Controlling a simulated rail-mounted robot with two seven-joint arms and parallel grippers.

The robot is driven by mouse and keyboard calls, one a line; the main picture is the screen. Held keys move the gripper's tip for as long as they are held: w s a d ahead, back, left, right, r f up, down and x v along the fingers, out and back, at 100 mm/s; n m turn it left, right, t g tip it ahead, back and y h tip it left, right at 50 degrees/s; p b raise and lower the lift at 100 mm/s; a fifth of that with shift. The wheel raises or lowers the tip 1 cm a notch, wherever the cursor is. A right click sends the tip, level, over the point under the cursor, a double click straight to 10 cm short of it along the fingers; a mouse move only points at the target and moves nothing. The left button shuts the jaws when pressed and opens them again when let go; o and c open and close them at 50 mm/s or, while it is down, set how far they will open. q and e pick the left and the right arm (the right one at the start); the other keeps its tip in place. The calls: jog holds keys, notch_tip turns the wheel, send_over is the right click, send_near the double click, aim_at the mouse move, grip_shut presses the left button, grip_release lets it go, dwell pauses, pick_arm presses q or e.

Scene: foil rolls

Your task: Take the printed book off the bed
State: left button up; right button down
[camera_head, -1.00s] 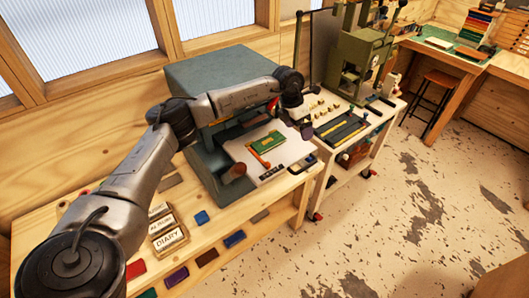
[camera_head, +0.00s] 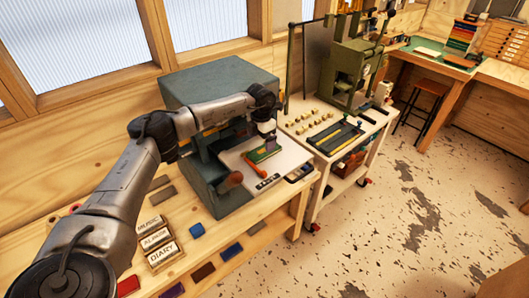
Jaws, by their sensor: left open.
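The printed book (camera_head: 259,156) is small and green with some gold showing. It lies flat on the pale bed (camera_head: 290,157) of the blue-grey press (camera_head: 218,82). My left gripper (camera_head: 269,141) points down right at the book's far right end, and its jaws are open. The gripper is small in the picture and covers part of the book; I cannot tell whether the fingers touch it. My right gripper is not in view.
Labelled blocks (camera_head: 160,252) and coloured pieces lie on the wooden bench at the front left. A cart (camera_head: 345,152) with small brass pieces stands to the right. The floor at right is clear.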

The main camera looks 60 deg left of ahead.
aim_at(261, 152)
pick_arm(q)
jog(key=shift+f, duration=2.65)
jog(key=shift+c, duration=0.2)
jog(key=c, duration=1)
